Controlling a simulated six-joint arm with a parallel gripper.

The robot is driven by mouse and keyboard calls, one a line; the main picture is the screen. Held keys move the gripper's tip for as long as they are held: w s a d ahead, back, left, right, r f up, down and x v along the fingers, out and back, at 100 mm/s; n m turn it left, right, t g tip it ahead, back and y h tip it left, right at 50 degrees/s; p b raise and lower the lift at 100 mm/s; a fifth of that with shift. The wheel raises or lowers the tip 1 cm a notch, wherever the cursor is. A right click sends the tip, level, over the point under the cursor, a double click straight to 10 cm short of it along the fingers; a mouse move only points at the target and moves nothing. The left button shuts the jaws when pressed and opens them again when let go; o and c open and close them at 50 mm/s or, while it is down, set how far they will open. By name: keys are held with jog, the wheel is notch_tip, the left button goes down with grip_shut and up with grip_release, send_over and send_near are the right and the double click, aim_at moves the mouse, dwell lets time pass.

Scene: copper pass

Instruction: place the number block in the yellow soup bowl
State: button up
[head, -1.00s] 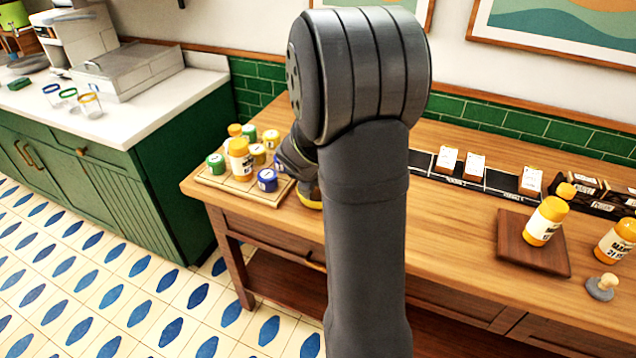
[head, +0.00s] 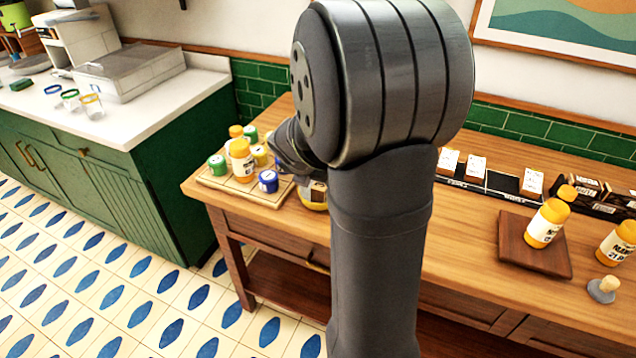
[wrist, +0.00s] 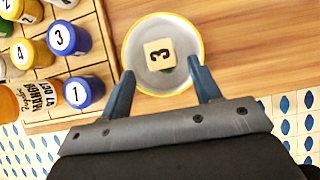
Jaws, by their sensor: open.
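The yellow-rimmed soup bowl (wrist: 140,80) is pale inside and sits on the wooden counter in the wrist view. In the head view, part of the bowl (head: 312,206) shows beside my arm. The number block (wrist: 160,53), cream with a dark 3, appears inside the bowl's outline, near its middle. I cannot tell whether it touches the bottom. A small dark green patch shows at its lower edge. My gripper (wrist: 161,69) is open, its blue fingers spread on either side over the bowl's near part, apart from the block. In the head view my arm hides the gripper.
A wooden board (wrist: 102,28) left of the bowl holds several numbered jars, including a blue jar (wrist: 84,92), and an orange-capped bottle (head: 241,160). A dark wooden board (head: 530,258) with a bottle stands at the right. The counter's front edge is close to the bowl.

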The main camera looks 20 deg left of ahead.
jog(key=v, duration=0.6)
jog(key=shift+s+r, duration=0.2)
jog(key=shift+r, duration=0.1)
jog(key=x, duration=1.2)
jog(key=shift+f, duration=0.2)
jog(key=shift+r, duration=0.2)
